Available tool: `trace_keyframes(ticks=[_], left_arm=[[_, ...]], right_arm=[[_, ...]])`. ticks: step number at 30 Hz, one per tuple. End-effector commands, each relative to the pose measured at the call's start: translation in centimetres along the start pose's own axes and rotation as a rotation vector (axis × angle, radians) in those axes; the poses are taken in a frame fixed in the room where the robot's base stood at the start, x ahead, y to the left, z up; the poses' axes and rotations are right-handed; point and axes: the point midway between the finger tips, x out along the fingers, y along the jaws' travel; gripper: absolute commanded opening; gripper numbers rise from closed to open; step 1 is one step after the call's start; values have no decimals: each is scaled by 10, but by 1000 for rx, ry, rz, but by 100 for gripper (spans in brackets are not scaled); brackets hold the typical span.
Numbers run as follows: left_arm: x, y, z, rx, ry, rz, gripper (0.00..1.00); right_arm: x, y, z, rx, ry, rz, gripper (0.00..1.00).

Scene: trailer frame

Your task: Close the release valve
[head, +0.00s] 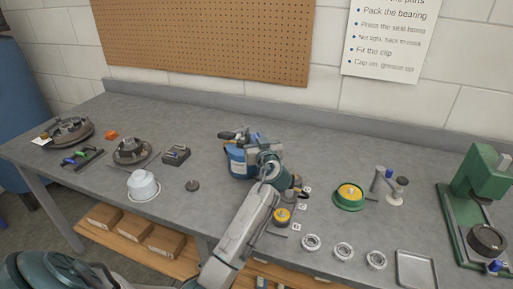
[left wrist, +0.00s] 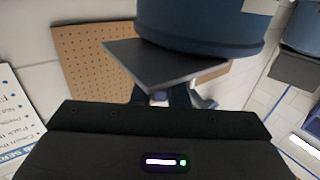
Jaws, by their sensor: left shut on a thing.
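A blue canister (head: 238,163) with a pale label stands near the middle of the grey bench. A dark handle-like part (head: 228,135) shows at its top. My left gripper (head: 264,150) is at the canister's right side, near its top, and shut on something. In the left wrist view, a large blue rounded body (left wrist: 200,25) and a dark flat plate (left wrist: 165,68) lie just beyond my left fingers (left wrist: 168,97). I cannot make out the release valve itself or what exactly is between the fingers. My right gripper is not in view.
A green dish (head: 348,203) with a yellow part, several pale rings (head: 343,251), a metal tray (head: 415,270) and a green press (head: 478,205) are to the right. A white bowl (head: 142,186) and hub parts (head: 130,151) are to the left. The bench behind the canister is clear.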

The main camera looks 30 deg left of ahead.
Motion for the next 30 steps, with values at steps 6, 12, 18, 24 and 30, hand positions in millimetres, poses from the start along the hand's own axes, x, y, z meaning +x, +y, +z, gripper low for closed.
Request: trace_keyframes(ticks=[6, 12, 18, 24, 30], left_arm=[[0, 0, 2, -1, -1, -28, 0], [0, 0, 0, 0, -1, -33, 0], [0, 0, 0, 0, -1, -32, 0], [0, 0, 0, 0, -1, -32, 35], [0, 0, 0, 0, 0, -32, 35]], right_arm=[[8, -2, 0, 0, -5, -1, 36], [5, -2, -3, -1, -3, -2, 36], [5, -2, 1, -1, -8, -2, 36], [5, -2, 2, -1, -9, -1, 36], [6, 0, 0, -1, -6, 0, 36]])
